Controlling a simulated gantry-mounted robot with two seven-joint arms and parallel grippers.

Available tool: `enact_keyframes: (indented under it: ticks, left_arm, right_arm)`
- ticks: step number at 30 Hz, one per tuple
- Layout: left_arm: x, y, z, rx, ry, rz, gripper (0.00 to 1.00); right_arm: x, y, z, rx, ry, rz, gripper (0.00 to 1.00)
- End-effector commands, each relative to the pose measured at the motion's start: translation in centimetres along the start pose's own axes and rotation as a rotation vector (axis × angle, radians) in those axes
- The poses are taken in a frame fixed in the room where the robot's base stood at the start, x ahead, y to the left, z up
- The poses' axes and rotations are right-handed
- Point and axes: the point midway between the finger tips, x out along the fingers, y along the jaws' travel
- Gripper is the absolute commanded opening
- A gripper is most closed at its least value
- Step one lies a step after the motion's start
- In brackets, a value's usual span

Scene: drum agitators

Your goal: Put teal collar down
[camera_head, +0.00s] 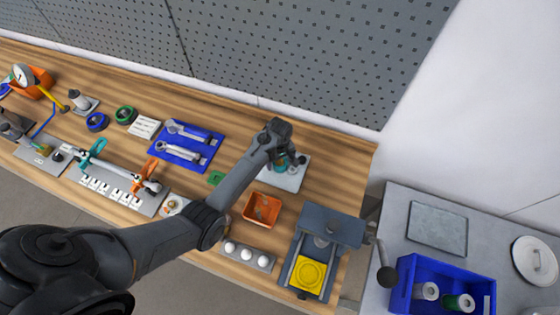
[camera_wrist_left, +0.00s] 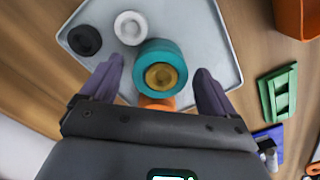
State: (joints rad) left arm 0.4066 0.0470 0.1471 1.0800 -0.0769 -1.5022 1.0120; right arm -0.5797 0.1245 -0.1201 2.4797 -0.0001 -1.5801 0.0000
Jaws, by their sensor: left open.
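The teal collar (camera_wrist_left: 176,52) is a thick ring with a brass-coloured round centre. In the left wrist view it appears over the pale grey tray (camera_wrist_left: 205,25), near the middle. In the head view a bit of the teal collar (camera_head: 281,166) shows under my left gripper (camera_head: 284,160). My left gripper is open, and in the left wrist view its two dark fingers (camera_wrist_left: 158,88) stand on either side of the collar with gaps between. An orange part (camera_wrist_left: 155,102) shows just behind the collar, partly hidden. My right gripper is not in view.
A white ring (camera_wrist_left: 130,27) and a black knob (camera_wrist_left: 85,40) are also on the tray. An orange bin (camera_head: 262,209) and a green piece (camera_head: 216,178) lie nearby. A grey press with a yellow pad (camera_head: 307,275) stands to the right. A blue crate (camera_head: 403,285) is on the side table.

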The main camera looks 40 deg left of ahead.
Motion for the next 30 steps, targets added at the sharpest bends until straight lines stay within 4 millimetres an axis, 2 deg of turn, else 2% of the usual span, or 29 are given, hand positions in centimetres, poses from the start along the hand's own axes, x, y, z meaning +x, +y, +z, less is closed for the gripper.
enact_keyframes:
  ticks: [12,18,22,26,30]
  left_arm:
    - [-7.2,0.1,-0.1,0.000,0.002,0.003,0.89]
    - [-9.9,0.1,0.0,0.000,0.001,0.001,0.89]
    - [-10.9,0.0,0.0,0.000,0.000,0.001,0.89]
    - [-11.0,-0.4,0.2,0.020,0.008,0.000,0.89]
    - [-10.0,-2.4,1.3,0.117,0.045,0.004,0.89]
  right_arm:
    - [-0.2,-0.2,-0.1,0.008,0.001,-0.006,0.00]
    - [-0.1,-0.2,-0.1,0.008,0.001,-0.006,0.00]
    - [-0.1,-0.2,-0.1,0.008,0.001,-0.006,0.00]
    - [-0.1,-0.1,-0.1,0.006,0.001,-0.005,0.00]
    - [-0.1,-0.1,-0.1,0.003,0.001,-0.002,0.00]
